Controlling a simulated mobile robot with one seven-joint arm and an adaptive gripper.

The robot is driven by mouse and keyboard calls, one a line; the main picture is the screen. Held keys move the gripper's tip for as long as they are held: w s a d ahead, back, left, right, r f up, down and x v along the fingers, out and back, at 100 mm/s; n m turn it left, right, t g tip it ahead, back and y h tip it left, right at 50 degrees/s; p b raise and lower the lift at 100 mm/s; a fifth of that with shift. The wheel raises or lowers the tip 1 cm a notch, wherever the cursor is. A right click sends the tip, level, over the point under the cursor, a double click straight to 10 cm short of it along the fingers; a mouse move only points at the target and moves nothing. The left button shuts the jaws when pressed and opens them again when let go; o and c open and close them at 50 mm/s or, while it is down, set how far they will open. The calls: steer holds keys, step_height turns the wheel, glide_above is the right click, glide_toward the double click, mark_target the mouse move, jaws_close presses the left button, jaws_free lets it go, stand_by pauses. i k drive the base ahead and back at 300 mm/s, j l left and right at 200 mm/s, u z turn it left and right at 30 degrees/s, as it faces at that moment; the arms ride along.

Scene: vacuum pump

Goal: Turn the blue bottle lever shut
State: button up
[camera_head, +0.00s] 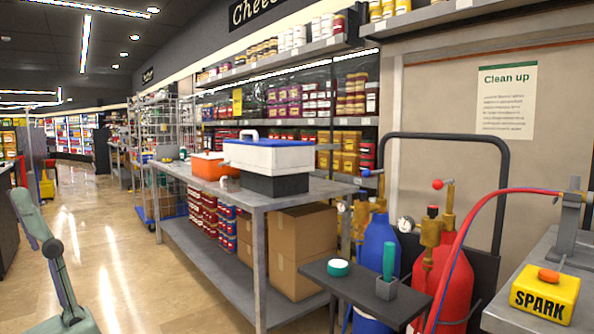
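The blue bottle (376,250) stands upright on a dark trolley, right of centre. Near its top a short lever with a blue ball knob (366,172) points left, roughly level. Brass fittings (362,214) show below the knob, partly in shadow. How far the valve is turned cannot be read at this size. The red bottle (446,270) stands to its right, with a brass valve and a red ball knob (437,184). My arm links show at the lower left, well apart from the bottles. My gripper is not in view.
A small dark shelf (343,296) with a teal-rimmed round tin (338,267) and a green-handled tool (388,262) stands before the bottles. A red hose arches at right above a yellow SPARK box (545,293). A metal table (262,201) stands left; the aisle floor (120,240) is clear.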

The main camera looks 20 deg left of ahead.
mark_target(366, 173)
steer(key=u, duration=0.2)
steer(key=i+j, duration=0.1)
steer(key=i, duration=0.55)
steer(key=i+j, duration=0.15)
steer(key=i, duration=0.5)
